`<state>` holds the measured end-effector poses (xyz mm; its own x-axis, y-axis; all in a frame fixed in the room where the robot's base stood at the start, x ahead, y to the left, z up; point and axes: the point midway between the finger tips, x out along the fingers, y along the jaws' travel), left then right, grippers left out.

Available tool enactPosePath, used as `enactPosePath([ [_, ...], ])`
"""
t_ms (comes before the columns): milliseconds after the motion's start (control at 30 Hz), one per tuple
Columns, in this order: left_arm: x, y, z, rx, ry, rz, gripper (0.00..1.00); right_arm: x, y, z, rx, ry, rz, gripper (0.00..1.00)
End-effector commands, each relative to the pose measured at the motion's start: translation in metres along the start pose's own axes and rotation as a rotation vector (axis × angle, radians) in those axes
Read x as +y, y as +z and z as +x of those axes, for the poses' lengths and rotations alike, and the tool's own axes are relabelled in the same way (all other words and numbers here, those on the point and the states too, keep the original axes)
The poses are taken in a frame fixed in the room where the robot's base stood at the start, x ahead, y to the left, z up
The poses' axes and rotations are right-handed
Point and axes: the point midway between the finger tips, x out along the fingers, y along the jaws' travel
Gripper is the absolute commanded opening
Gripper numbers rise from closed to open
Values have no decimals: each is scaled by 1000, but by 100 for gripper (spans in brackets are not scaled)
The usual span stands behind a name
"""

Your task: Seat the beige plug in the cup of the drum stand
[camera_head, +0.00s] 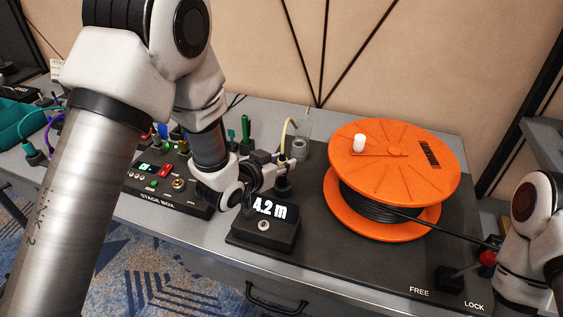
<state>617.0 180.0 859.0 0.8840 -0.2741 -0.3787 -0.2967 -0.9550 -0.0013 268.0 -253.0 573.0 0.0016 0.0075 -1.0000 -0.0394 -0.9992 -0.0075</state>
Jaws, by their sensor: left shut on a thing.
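My left gripper (277,170) is shut near the middle of the grey table, behind the display box. It holds the beige plug, whose body is mostly hidden by the fingers; its thin beige cable (287,130) arches up behind the gripper. A dark round piece (283,186) sits just below the fingertips; I cannot tell whether it is the cup or part of the plug, nor whether the plug touches a cup. The drum stand's black base (350,262) carries the orange cable drum (395,160). My right arm shows at the right edge, its gripper out of view.
A display box (265,228) reading 4.2 m stands in front of my left gripper. The stage box (160,190) with coloured plugs is to the left. A grey cylinder (299,148) stands behind. A red-knobbed lever (487,258) and black cable are at right.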

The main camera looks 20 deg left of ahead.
Motion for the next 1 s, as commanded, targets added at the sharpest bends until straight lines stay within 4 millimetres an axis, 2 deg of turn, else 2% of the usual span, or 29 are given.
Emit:
enactPosePath([
  [267, 0, 1, 0, -1, 0, 0, 0, 0, 0, 0, 0, 0, 0, 40],
  [300, 0, 1, 0, -1, 0, 0, 38, 0, 0, 0, 0, 0, 0, 40],
  [367, 0, 1, 0, -1, 0, 0, 57, 0, 0, 1, 0, 0, 0, 40],
  [700, 0, 2, -3, -3, 0, -1, 57, 0, 0, 1, 0, 0, 0, 40],
  [767, 0, 2, -10, -4, 0, -2, 57, 0, 0, 1, 0, 0, 0, 40],
  [1000, 0, 0, -58, 0, -1, -3, 57, 0, 0, 0, 0, 0, 0, 40],
])
